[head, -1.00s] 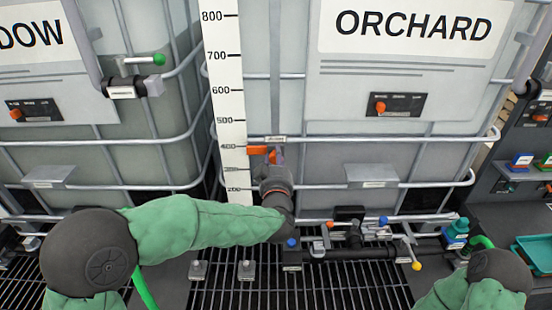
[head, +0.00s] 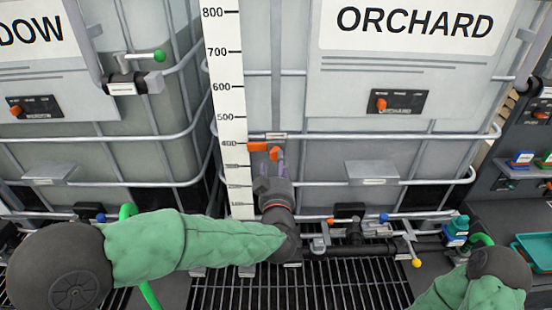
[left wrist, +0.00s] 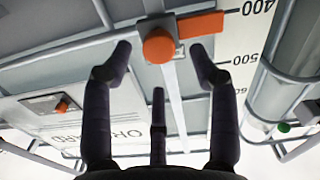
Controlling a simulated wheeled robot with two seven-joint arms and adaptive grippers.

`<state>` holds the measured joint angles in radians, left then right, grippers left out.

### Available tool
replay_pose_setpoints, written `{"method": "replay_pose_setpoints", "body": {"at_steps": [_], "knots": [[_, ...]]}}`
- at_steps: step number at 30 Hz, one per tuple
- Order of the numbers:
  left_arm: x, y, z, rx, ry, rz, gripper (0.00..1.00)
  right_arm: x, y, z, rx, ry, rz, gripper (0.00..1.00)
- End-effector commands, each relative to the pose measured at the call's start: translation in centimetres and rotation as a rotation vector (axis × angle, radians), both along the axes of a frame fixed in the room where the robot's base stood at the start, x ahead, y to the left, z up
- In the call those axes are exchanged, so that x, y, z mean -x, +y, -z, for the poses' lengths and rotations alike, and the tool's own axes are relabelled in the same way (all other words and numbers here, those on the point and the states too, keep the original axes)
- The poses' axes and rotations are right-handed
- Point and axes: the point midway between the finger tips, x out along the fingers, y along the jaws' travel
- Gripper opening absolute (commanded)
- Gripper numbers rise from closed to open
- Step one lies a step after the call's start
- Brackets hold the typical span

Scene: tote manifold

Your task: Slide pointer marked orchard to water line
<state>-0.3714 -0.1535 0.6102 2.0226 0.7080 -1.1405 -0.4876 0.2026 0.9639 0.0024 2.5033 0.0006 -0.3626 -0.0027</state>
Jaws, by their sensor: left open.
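The orange pointer (head: 251,146) sits by the white scale strip (head: 229,100), close to the 400 mark, on the front of the tank labelled ORCHARD (head: 415,22). Its round orange knob (head: 275,153) is beside it; knob and pointer also show in the left wrist view (left wrist: 159,45). My left gripper (head: 274,168) is just below the knob, fingers pointing at the tank. In the left wrist view its open fingers (left wrist: 160,55) stand on either side of the knob, with gaps to both. I cannot make out the water line clearly. My right gripper is out of view.
Metal cage bars (head: 400,137) cross the tank front. Below are a black pipe with a yellow-tipped valve handle (head: 412,252) and a floor grating (head: 320,290). Another tank with a green-tipped handle (head: 160,56) stands left. A teal tray (head: 535,250) is at right.

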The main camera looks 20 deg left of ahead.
Motion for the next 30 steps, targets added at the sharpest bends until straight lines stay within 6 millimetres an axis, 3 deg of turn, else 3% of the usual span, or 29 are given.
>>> {"method": "replay_pose_setpoints", "body": {"at_steps": [6, 12, 30], "knots": [[4.0, -1.2, 0.0, 0.000, -0.001, 0.003, 0.60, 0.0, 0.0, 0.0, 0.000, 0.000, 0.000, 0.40], [6.0, -1.7, 0.0, -0.001, -0.001, 0.001, 0.60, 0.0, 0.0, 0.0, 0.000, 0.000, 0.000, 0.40], [6.4, -1.8, 0.0, -0.001, 0.001, -0.001, 0.60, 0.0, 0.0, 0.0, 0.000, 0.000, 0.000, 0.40]]}}
